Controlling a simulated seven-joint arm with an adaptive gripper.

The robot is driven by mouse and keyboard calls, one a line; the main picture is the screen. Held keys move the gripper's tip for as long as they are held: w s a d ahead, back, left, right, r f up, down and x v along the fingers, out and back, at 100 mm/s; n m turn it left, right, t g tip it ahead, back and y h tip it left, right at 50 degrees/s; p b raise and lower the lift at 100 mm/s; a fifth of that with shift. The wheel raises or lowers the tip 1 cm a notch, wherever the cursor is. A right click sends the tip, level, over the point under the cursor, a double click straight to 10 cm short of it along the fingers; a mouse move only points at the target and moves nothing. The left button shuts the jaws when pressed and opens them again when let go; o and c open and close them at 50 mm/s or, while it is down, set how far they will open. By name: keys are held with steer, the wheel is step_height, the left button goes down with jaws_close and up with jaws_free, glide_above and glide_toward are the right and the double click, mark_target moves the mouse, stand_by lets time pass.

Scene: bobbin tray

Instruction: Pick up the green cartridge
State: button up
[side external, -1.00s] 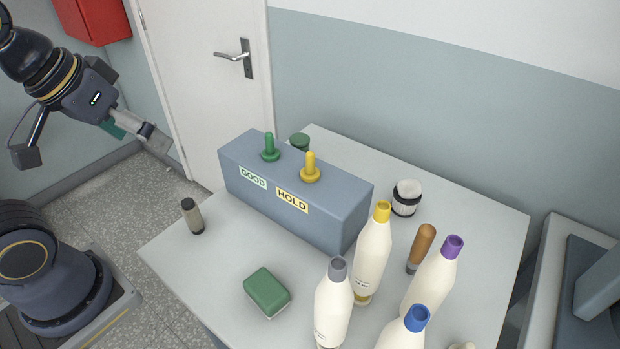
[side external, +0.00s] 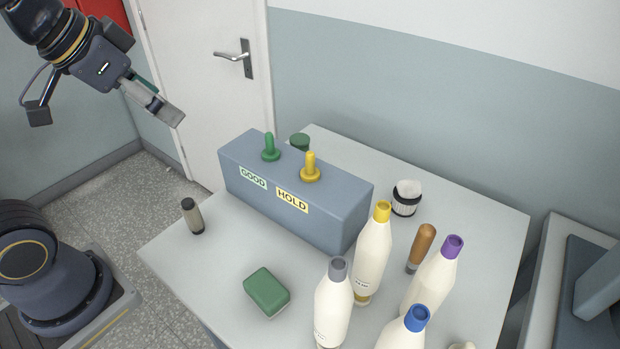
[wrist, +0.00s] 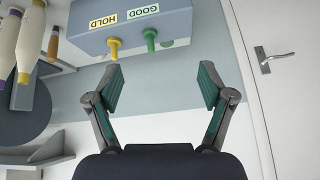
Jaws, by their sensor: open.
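Several green things are in the side view, and I cannot tell for sure which is the cartridge. A green round-topped piece (side external: 300,140) stands behind the grey-blue box, its lower part hidden. A green rounded block (side external: 266,291) lies on the table in front of the box. A green peg (side external: 269,150) stands on the box above the GOOD label; it also shows in the wrist view (wrist: 150,38). My gripper (side external: 172,114) is in the air left of the box, above table height, touching nothing. In the wrist view my gripper (wrist: 161,86) is open and empty.
The grey-blue box (side external: 297,222) also carries a yellow peg (side external: 310,168) above HOLD. White bottles, including a yellow-topped one (side external: 372,255), crowd the front right. A dark-capped cylinder (side external: 193,216) stands near the left table edge. A brown-handled tool (side external: 424,243) and a black-and-white jar (side external: 406,198) stand right.

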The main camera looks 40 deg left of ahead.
steer(key=w+r+m, duration=0.1)
steer(key=w+r, duration=0.2)
steer(key=w, duration=0.5)
steer(key=g+h, duration=0.1)
steer(key=g, duration=0.2)
glide_above(299, 138)
steer(key=s+a, duration=0.1)
steer(key=s, duration=0.1)
step_height(299, 138, down, 20)
steer(key=shift+m+t, duration=0.3)
steer(key=shift+m, duration=0.1)
steer(key=shift+x, duration=3.25)
steer(key=shift+s+d, duration=0.1)
steer(key=shift+d, duration=0.05)
steer(key=shift+c, duration=0.3)
